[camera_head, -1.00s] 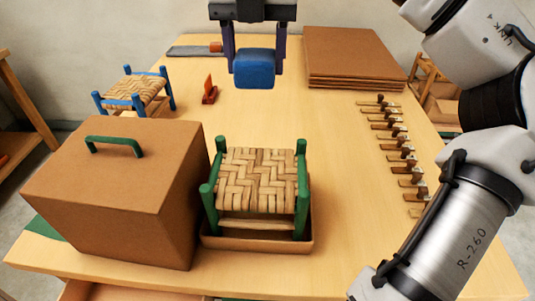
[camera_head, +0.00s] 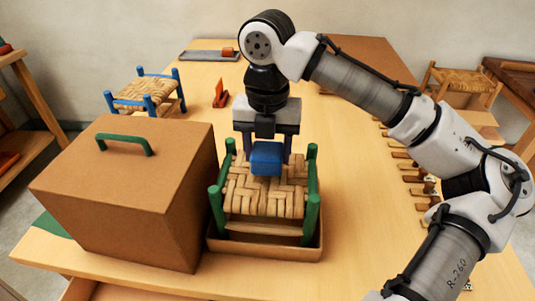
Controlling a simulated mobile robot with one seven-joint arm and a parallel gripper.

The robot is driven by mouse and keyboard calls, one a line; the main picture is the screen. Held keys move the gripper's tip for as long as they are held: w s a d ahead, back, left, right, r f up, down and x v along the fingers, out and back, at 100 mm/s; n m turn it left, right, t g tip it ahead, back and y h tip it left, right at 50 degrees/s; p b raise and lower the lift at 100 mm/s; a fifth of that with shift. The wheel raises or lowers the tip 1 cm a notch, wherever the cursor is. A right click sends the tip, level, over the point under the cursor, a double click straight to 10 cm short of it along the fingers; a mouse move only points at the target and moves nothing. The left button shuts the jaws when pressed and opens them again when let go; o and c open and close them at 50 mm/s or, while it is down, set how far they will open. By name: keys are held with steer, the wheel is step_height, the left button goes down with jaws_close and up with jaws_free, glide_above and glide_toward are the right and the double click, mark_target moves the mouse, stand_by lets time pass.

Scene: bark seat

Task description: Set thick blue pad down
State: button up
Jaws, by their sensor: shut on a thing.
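The thick blue pad (camera_head: 266,158) is held between the fingers of my gripper (camera_head: 267,152). In the picture it overlaps the back part of the woven seat (camera_head: 262,198) of the green-posted stool (camera_head: 313,212). I cannot tell whether the pad touches the weave or hangs a little above it. The stool stands upright in a shallow brown tray (camera_head: 265,250). The pad hides part of the seat's rear weave.
A large brown box with a green handle (camera_head: 125,190) stands close on the stool's left. A blue-posted stool (camera_head: 147,92) and a small orange piece (camera_head: 220,94) are behind. Brown sheets (camera_head: 370,55) and a row of small tools (camera_head: 408,165) lie right, partly behind my arm.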

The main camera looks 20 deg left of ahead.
mark_target(268, 148)
steer(key=shift+f, duration=0.9)
steer(key=shift+f, duration=0.15)
steer(key=o, duration=1)
step_height(268, 148, up, 12)
steer(key=shift+r, duration=0.2)
